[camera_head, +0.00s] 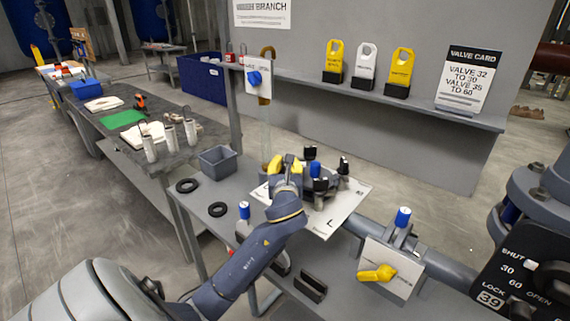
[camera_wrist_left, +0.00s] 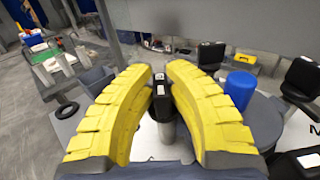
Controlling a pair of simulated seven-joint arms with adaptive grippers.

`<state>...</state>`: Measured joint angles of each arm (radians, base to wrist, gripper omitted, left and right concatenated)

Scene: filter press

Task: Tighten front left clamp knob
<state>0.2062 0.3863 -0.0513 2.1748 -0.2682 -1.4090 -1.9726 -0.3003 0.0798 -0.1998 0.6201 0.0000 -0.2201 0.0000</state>
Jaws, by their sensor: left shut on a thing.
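The filter press (camera_head: 325,195) stands on a white sheet (camera_head: 345,208) on the grey bench, with several black clamp knobs and a blue cap (camera_head: 315,169) on top. My left gripper (camera_head: 287,163) is at the left side of the press. In the left wrist view its yellow fingers (camera_wrist_left: 162,95) are on either side of a black clamp knob (camera_wrist_left: 161,103) on an upright post, shut on it. That knob is hidden by the gripper in the head view. The blue cap (camera_wrist_left: 239,90) and other black knobs (camera_wrist_left: 302,75) stand to its right. My right gripper is not in view.
Black rings (camera_head: 218,209) and a grey bin (camera_head: 217,160) lie left of the press. A blue-capped bottle (camera_head: 244,210) stands close to my left arm. A pipe with a yellow-handled valve (camera_head: 377,273) runs at right. A shelf (camera_head: 400,98) with tags is behind.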

